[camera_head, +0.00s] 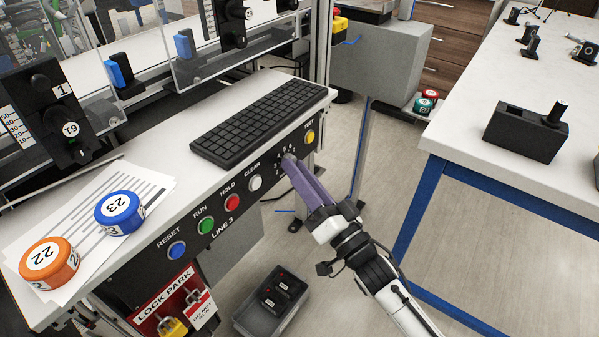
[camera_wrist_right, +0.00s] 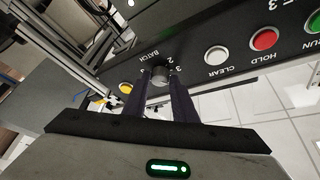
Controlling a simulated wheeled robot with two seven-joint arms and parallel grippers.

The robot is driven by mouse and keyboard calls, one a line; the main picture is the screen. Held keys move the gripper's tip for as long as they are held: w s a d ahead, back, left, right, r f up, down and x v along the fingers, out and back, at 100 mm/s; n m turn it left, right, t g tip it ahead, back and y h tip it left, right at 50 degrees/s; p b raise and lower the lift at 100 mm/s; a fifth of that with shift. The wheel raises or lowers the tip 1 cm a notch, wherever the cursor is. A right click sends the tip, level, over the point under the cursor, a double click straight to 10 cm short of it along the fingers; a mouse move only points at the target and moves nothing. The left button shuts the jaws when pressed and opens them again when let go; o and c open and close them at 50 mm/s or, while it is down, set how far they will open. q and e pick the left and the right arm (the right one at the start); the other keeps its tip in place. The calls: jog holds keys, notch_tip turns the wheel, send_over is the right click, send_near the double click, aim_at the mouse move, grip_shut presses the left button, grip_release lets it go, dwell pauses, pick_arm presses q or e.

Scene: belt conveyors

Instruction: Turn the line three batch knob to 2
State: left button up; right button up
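The line three panel (camera_head: 215,222) is a black strip on the front of the white desk. Its batch knob (camera_wrist_right: 160,76) is a small dark round knob with white numbers around it, beside the word BATCH. My right gripper (camera_head: 291,163) reaches the knob, with its purple fingers covering most of it in the head view. In the right wrist view the fingertips (camera_wrist_right: 160,80) stand on either side of the knob, with little or no gap. I cannot tell whether they press on it. The knob's pointer is hidden. My left gripper is not in view.
On the panel, the white CLEAR button (camera_head: 255,183) and the yellow button (camera_head: 310,136) flank the knob. A keyboard (camera_head: 260,120) lies on the desk above. A dark box (camera_head: 272,302) stands below. A white table (camera_head: 480,110) is at the right.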

grip_shut()
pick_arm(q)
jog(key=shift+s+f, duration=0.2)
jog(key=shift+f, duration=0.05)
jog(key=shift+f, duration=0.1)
pick_arm(e)
jog(key=shift+f+n, duration=0.1)
jog(key=shift+n, duration=0.2)
